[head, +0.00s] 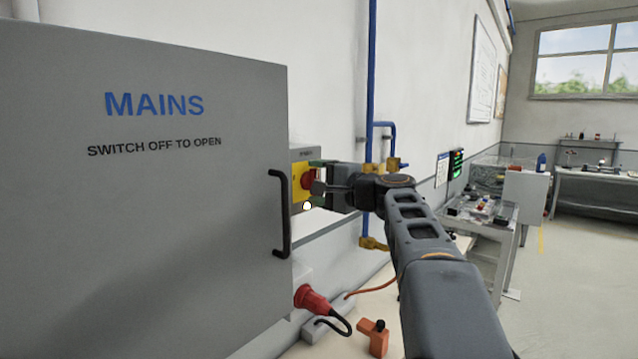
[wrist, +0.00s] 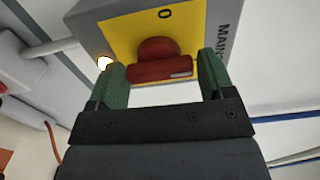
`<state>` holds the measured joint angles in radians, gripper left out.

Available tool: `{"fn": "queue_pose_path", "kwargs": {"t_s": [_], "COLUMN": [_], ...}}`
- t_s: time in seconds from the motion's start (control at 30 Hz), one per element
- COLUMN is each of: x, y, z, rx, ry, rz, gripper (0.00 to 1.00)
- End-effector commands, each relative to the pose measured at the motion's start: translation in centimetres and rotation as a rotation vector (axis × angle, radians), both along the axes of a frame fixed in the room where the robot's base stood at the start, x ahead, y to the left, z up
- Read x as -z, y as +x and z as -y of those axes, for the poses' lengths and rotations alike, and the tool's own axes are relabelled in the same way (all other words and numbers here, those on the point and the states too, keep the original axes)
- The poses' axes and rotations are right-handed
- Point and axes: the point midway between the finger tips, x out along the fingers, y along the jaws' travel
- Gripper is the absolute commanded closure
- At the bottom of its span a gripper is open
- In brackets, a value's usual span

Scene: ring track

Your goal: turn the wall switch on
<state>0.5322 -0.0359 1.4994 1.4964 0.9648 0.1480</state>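The wall switch is a grey box (head: 304,154) with a yellow plate (wrist: 115,42) and a red rotary knob (head: 307,179), just right of the big cabinet's edge. The wrist view shows the knob (wrist: 160,60) close up, with a "0" on the plate beyond it. My gripper (head: 318,183) is at the switch front. In the wrist view my gripper (wrist: 161,66) has its two green fingers apart, one on each side of the knob, with narrow gaps. Whether either finger touches it is hard to tell. A small white lamp (wrist: 105,62) glows beside the left finger.
A grey cabinet (head: 140,220) marked "MAINS, SWITCH OFF TO OPEN" fills the left, with a black handle (head: 280,214) near the switch. A red plug (head: 312,298) with a cable sits below. A blue pipe (head: 371,80) runs up the wall. Workbenches stand right, beside open floor.

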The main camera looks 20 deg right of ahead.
Motion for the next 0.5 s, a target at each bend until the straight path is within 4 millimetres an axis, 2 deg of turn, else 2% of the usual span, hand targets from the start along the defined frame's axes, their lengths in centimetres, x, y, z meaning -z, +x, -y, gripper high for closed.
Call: {"fn": "queue_pose_path", "kwargs": {"t_s": [0.03, 0.13, 0.37, 0.5], "x": [0.01, 0.01, 0.00, 0.03], "y": [0.00, 0.00, -0.04, -0.87], "z": [0.01, 0.01, 0.03, 0.44], "rx": [0.000, 0.000, 0.001, 0.002], "ry": [0.000, -0.001, -0.002, -0.003], "rz": [0.000, 0.000, 0.001, 0.003], "gripper": [0.20, 0.11, 0.11, 0.11]}}
